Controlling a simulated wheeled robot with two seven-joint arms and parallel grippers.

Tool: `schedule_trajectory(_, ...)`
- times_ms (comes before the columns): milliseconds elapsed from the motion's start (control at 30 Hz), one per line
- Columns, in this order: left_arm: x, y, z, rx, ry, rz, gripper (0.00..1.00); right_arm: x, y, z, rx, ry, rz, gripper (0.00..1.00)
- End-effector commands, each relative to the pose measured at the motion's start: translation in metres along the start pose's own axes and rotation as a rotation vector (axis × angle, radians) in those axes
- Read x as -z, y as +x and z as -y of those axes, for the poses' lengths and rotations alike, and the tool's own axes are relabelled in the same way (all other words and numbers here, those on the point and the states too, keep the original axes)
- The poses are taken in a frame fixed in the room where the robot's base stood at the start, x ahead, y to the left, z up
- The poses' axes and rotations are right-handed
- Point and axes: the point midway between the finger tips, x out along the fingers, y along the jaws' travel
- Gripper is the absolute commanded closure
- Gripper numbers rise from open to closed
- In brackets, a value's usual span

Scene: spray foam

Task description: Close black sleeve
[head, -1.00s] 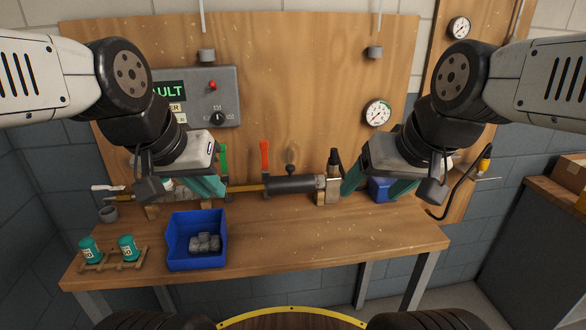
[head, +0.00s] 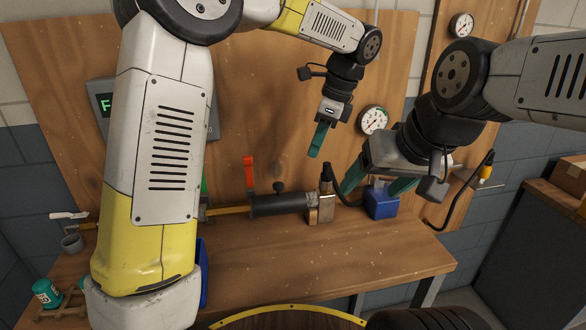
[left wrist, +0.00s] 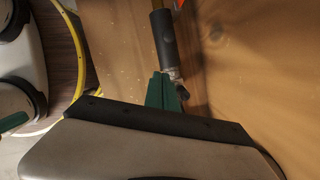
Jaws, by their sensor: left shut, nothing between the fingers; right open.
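The black sleeve (head: 282,205) is a dark cylinder lying along a thin yellow pipe (head: 228,209) above the back of the bench. A metal block fitting (head: 321,208) is at its right end. In the left wrist view the sleeve (left wrist: 163,38) and the fitting lie beyond the closed green fingertips (left wrist: 162,78). My right gripper (head: 375,183) is open, right of the fitting, above a small blue box, apart from the sleeve.
A small blue box (head: 381,203) sits at the right. My left arm hides most of a blue bin (head: 203,270) and the panel. The bench front (head: 290,268) is clear.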

Motion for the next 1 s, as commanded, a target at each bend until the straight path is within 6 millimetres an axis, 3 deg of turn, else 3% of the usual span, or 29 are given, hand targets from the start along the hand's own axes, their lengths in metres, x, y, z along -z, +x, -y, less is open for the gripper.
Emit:
schedule_trajectory(267,0.007,0.019,0.004,-0.010,0.042,0.015,1.00,0.000,0.000,0.000,0.000,0.000,0.000,0.26)
schedule_trajectory(667,0.005,0.101,0.003,-0.012,0.038,0.013,1.00,0.000,0.000,0.000,0.000,0.000,0.000,0.26)
schedule_trajectory(1000,-0.028,0.119,0.005,-0.006,0.037,0.012,1.00,0.000,0.000,0.000,0.000,0.000,0.000,0.26)
